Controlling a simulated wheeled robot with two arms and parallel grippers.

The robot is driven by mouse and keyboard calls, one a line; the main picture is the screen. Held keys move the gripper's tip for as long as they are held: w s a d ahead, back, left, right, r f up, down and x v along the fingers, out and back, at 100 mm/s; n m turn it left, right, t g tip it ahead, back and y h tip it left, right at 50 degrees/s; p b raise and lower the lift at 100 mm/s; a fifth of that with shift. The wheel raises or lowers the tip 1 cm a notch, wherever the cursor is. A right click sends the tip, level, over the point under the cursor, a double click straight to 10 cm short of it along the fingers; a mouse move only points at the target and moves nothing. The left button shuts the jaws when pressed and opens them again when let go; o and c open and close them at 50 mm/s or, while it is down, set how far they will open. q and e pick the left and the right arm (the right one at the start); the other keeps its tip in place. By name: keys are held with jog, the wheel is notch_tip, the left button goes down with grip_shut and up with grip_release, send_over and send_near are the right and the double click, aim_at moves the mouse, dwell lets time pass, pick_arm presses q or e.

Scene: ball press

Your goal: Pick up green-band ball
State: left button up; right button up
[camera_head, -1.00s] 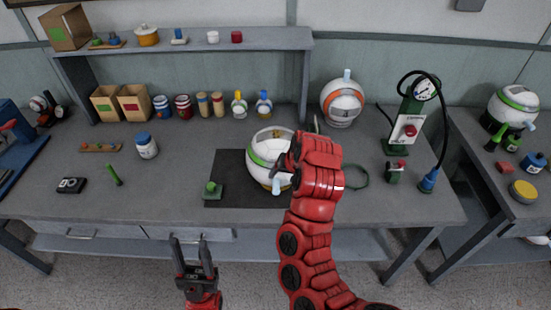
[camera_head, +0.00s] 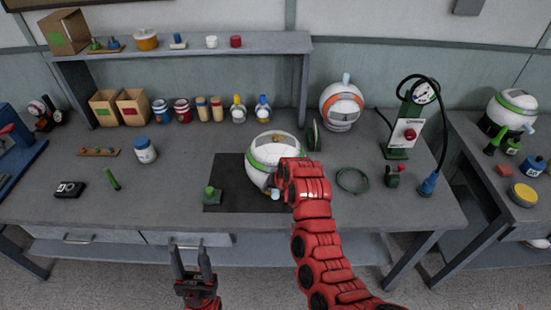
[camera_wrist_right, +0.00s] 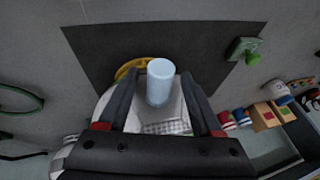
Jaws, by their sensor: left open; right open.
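The white ball with a green band (camera_head: 256,160) sits on a black mat (camera_head: 232,170) on the bench. Its pale blue stem (camera_head: 275,195) points toward me at the lower right. My right gripper (camera_wrist_right: 162,76) is open, with a finger on each side of the pale blue stem (camera_wrist_right: 160,85) in the right wrist view. Whether the fingers touch the stem, I cannot tell. In the head view my red right arm covers the ball's right side and hides the fingertips. My left gripper (camera_head: 190,250) is open and empty in front of the bench.
A green block with a knob (camera_head: 212,195) stands on the mat left of the ball. An orange-band ball (camera_head: 341,106) and a gauge stand (camera_head: 403,135) are behind to the right. Another green-band ball (camera_head: 512,105) is on the right table. The bench's left front is mostly clear.

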jog(key=shift+p+x, duration=0.35)
jog(key=shift+x, duration=0.95)
grip_shut()
dwell(0.6)
